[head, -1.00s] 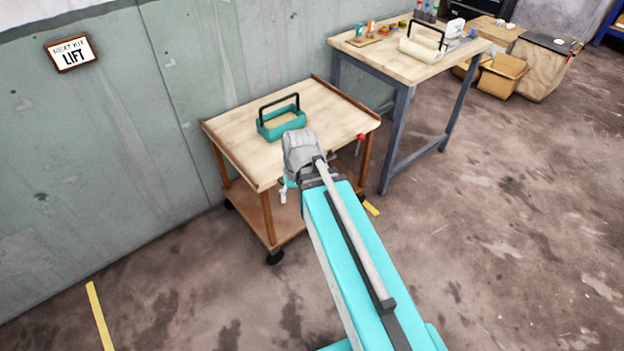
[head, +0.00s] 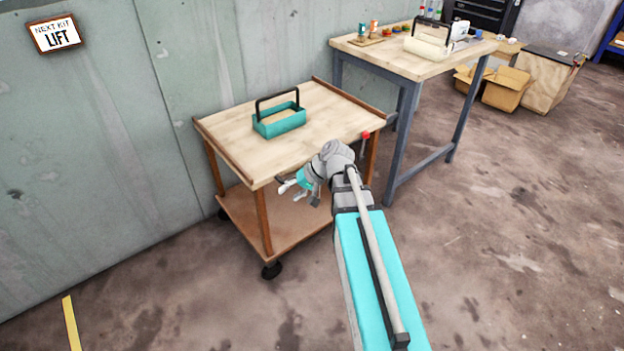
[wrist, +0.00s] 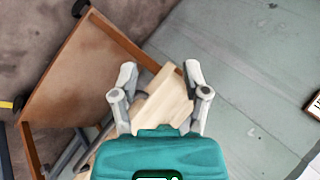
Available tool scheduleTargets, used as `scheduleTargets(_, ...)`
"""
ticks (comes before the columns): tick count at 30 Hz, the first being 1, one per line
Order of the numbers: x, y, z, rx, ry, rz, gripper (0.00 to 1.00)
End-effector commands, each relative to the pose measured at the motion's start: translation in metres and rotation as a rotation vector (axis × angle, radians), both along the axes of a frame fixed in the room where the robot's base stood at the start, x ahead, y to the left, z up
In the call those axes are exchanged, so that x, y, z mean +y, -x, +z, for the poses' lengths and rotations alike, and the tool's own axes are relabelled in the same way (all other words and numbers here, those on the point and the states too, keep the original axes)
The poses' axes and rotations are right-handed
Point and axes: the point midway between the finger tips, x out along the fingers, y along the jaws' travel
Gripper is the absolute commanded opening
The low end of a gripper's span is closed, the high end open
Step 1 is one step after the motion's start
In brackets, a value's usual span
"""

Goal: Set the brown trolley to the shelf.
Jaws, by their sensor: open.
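The brown trolley (head: 238,150) stands against the wall in the head view, with a pale wooden top, brown legs, a lower shelf and dark castors. A teal tote with a black handle (head: 280,123) sits on its top. My gripper (head: 291,190) is at the trolley's near edge, just below top level; contact cannot be told. In the wrist view my gripper (wrist: 158,80) is open, its fingers apart with the trolley's pale wood (wrist: 165,98) behind them. A red-knobbed lever (head: 365,137) stands at the trolley's right side. I cannot make out a separate shelf for the trolley.
A workbench (head: 375,52) with a cream tote (head: 428,46) and small items stands to the right of the trolley. Cardboard boxes (head: 503,90) lie beyond it. A sign reading "NEXT KIT LIFT" (head: 55,36) hangs on the wall. The floor at right is clear; yellow tape (head: 70,322) marks the left.

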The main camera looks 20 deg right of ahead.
Motion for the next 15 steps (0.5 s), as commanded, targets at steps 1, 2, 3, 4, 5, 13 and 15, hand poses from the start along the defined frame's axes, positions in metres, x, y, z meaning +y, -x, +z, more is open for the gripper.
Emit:
scheduleTargets(1,-0.005,-0.006,-0.015,-0.011,-0.026,-0.013,0.59)
scheduleTargets(2,-0.007,-0.008,-0.018,-0.018,-0.042,-0.02,0.59)
scheduleTargets(3,-0.009,-0.012,-0.022,-0.027,-0.064,-0.029,0.59)
scheduleTargets(4,-0.011,-0.014,-0.025,-0.035,-0.081,-0.036,0.59)
scheduleTargets(5,-0.013,-0.017,-0.027,-0.043,-0.097,-0.043,0.59)
scheduleTargets(13,-0.036,-0.038,-0.051,-0.114,-0.242,-0.108,0.59)
scheduleTargets(15,-0.043,-0.044,-0.056,-0.134,-0.279,-0.126,0.59)
